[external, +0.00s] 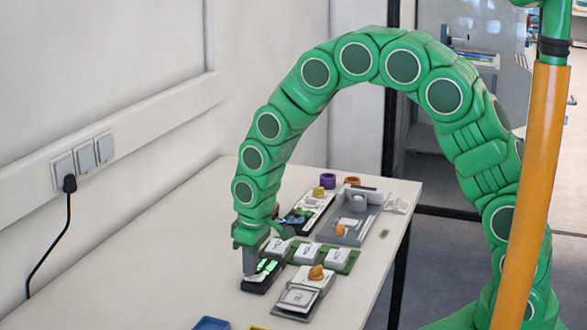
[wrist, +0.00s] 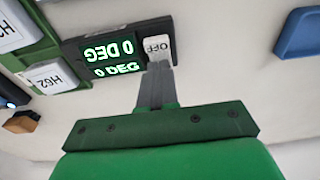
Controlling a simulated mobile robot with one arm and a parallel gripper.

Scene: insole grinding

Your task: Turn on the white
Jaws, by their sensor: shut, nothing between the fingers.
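A black device (wrist: 138,29) with two green "0 DEG" readouts (wrist: 112,58) shows in the wrist view. It also sits on the table in the external view (external: 255,287). A white switch (wrist: 158,44) marked "OFF" is at the right end of its face in the wrist view. My gripper (wrist: 158,68) is shut and empty, pointing down at the device. Its fingertips overlap the lower edge of the white switch in the wrist view; I cannot tell whether they touch it. In the external view my gripper (external: 250,274) stands at the device's left end.
A green tray (external: 348,266) with several white labelled boxes is beside the device. A grey fixture with an orange knob (external: 316,272) is to the device's right. A blue bin (external: 211,323) is at the front; more fixtures stand behind. The table's left side is clear.

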